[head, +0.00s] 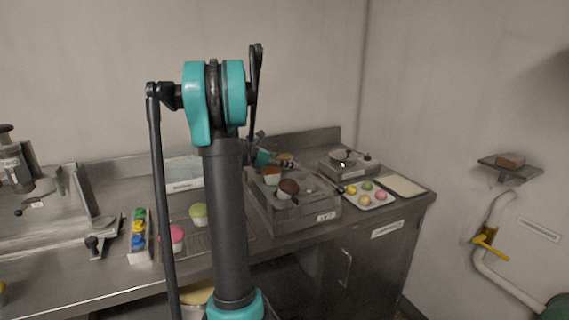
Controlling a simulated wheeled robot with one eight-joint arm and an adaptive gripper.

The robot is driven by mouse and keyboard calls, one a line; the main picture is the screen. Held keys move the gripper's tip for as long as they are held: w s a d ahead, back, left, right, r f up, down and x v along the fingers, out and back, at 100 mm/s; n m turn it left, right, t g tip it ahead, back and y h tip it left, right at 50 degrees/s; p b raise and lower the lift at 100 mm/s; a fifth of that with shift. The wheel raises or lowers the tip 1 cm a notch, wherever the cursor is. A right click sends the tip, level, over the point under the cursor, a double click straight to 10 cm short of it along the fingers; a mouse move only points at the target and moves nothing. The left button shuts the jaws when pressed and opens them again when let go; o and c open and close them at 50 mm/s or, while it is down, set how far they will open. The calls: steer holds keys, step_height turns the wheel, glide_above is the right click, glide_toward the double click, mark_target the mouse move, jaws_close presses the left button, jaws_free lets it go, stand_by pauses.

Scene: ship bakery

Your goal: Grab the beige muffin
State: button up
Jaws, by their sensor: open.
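A small tan-topped item (286,157), likely the beige muffin, shows at the back of the raised metal unit on the counter. It is partly hidden, and its shape is hard to make out. My gripper (287,164) is open just in front of it in the picture, at the end of my teal and black arm. I cannot tell whether they touch. An orange-brown muffin (271,174) in a pale cup and a dark brown muffin (289,186) in a white cup stand on the same unit, nearer the front.
A green muffin (198,212) and a pink muffin (176,234) stand lower to the left, partly behind my arm. A tray (383,202) with several coloured round items, a flat pale tray (403,186) and a scale-like device (350,163) are at right. A wall stands close behind.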

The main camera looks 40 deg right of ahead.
steer(key=c, duration=0.9)
steer(key=shift+c, duration=0.2)
